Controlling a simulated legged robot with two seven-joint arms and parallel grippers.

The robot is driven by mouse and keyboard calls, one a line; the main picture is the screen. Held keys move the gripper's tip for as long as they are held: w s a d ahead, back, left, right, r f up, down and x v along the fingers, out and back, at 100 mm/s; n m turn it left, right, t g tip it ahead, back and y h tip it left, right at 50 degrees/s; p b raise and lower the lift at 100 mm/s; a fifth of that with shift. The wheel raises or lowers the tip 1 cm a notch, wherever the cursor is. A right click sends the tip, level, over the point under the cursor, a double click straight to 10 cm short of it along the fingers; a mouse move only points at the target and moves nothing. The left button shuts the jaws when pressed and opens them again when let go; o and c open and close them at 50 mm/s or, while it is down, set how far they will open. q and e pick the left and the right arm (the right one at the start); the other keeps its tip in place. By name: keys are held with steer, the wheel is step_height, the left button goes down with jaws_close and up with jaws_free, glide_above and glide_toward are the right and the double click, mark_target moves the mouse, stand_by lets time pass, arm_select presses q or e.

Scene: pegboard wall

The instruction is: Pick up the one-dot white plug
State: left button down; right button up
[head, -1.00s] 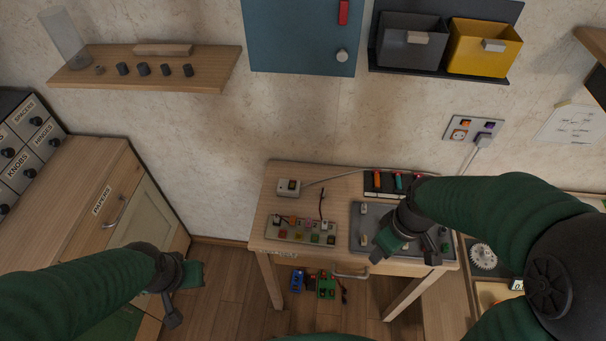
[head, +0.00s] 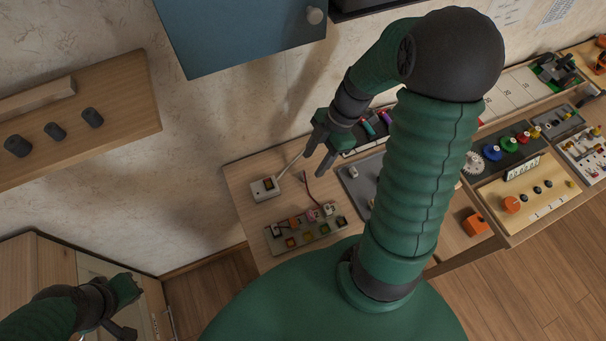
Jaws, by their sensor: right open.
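A grey socket strip (head: 305,237) lies on the small wooden table. It carries small coloured pieces and two white plug-like pieces, one at its right end (head: 329,208) and one at its left end (head: 276,230). Dots are too small to make out, so I cannot tell which plug has one dot. My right gripper (head: 316,166) is open and empty, above the back of the table, up and right of the strip. My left gripper (head: 132,308) is at the lower left, away from the table, with its fingers apart and nothing between them.
A white box (head: 265,189) with a cable sits behind the strip. A grey tray (head: 352,188) is partly hidden by my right arm. A wooden shelf (head: 120,98) juts out at left; a blue panel (head: 235,35) hangs above. A bench with gears and knobs stands right.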

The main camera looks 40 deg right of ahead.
mark_target(304, 173)
steer(key=x, duration=0.3)
steer(key=a+x, duration=0.1)
steer(key=x, duration=0.2)
steer(key=shift+w+r, duration=0.2)
steer(key=shift+r, duration=0.05)
steer(key=shift+d, duration=0.2)
steer(key=shift+w+d+f, duration=0.1)
steer(key=shift+d, duration=0.15)
steer(key=c, duration=0.5)
steer(key=shift+a, duration=0.1)
steer(key=c, duration=0.5)
steer(key=shift+a, duration=0.15)
jaws_close()
